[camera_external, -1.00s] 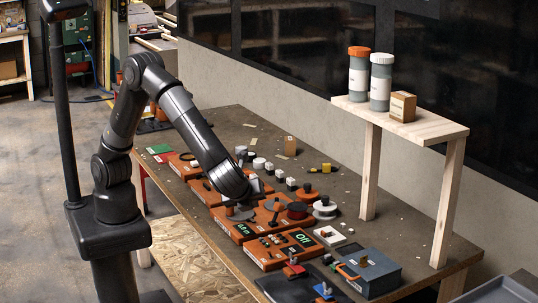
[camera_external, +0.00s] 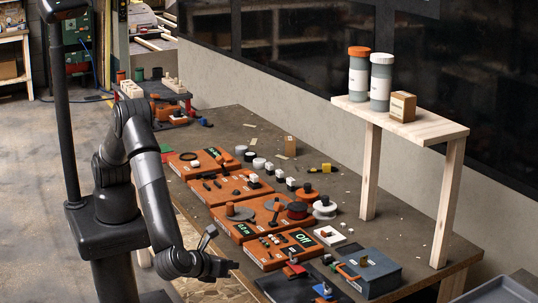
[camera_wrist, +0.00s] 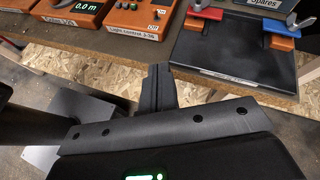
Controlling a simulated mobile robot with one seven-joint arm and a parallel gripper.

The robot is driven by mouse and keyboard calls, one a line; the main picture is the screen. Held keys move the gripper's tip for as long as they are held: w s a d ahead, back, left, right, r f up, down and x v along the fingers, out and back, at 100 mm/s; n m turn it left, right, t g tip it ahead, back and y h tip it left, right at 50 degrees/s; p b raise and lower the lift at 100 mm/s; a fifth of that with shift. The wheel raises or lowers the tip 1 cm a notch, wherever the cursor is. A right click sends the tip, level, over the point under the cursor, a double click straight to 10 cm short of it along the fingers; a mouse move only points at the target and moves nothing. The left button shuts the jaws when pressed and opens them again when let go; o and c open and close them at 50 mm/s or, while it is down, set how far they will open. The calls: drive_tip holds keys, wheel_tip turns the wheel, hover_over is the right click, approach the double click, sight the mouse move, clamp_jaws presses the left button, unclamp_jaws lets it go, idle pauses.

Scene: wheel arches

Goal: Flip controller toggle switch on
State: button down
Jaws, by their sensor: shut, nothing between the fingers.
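The orange controller box (camera_external: 262,256) with a green "Off" display (camera_external: 303,238) sits near the table's front edge. In the wrist view my fingers (camera_wrist: 158,70) are together and empty, just short of the table edge.
More orange panels (camera_external: 232,187) line the table to the back left. A black tray (camera_wrist: 230,48) with red and blue clamps lies right of the controller. A grey-blue box (camera_external: 368,270) stands farther right. A wooden shelf (camera_external: 437,130) with bottles stands behind.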

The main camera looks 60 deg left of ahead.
approach(270, 255)
drive_tip(key=f, duration=0.3)
drive_tip(key=shift+w+f, duration=0.25)
drive_tip(key=shift+w, duration=0.05)
drive_tip(key=w, duration=0.1)
drive_tip(key=w+a, duration=0.1)
drive_tip(key=w, duration=0.1)
drive_tip(key=shift+a+r, duration=0.2)
drive_tip(key=shift+r, duration=0.05)
drive_tip(key=shift+w+a+r, duration=0.15)
drive_tip(key=shift+w+a, duration=0.1)
drive_tip(key=shift+w, duration=0.2)
drive_tip(key=shift+w+r+m+g, duration=0.15)
drive_tip(key=shift+w+r+g, duration=0.1)
drive_tip(key=shift+g, duration=0.45)
drive_tip(key=shift+w+r+m+g, duration=0.15)
drive_tip(key=shift+w+r+g, duration=0.1)
drive_tip(key=shift+g, duration=0.45)
drive_tip(key=shift+w+r+m+g+h, duration=0.25)
drive_tip(key=shift+w+g, duration=0.15)
drive_tip(key=shift+g, duration=0.55)
drive_tip(key=shift+w+r+m+g+h, duration=0.15)
drive_tip(key=shift+w+r+g, duration=0.15)
drive_tip(key=shift+g, duration=0.65)
drive_tip(key=shift+r, duration=0.75)
